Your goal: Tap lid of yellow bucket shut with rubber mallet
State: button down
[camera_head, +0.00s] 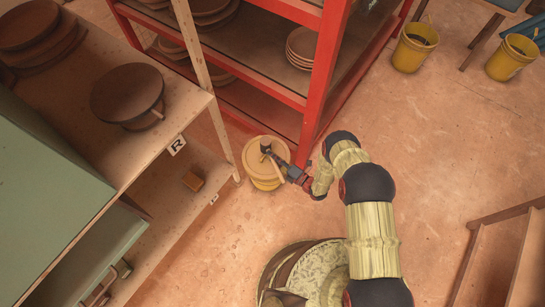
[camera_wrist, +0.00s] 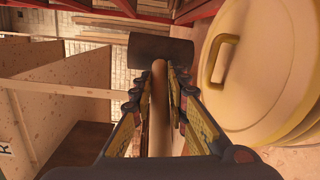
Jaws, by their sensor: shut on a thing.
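The yellow bucket (camera_head: 268,184) stands on the floor between the wooden bench and the red rack. Its pale yellow round lid (camera_head: 255,168) lies on top; in the wrist view the lid (camera_wrist: 275,85) fills the right side and shows a raised handle. I cannot tell whether its rim is fully seated. My gripper (camera_head: 291,173) is at the bucket's right side in the head view. In the wrist view my gripper (camera_wrist: 160,95) is shut on the mallet's wooden handle (camera_wrist: 160,110). The dark mallet head (camera_wrist: 160,48) is beside the lid there; contact is unclear.
The red rack (camera_head: 328,70) with stacked round plates stands just behind the bucket. The wooden bench (camera_head: 185,95) and its leg are close on the left. Two other yellow buckets (camera_head: 413,50) (camera_head: 508,60) stand at the upper right. Open floor (camera_head: 430,130) lies right of my arm.

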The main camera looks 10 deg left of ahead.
jog(key=shift+r+p, duration=1.75)
jog(key=shift+r, duration=1.4)
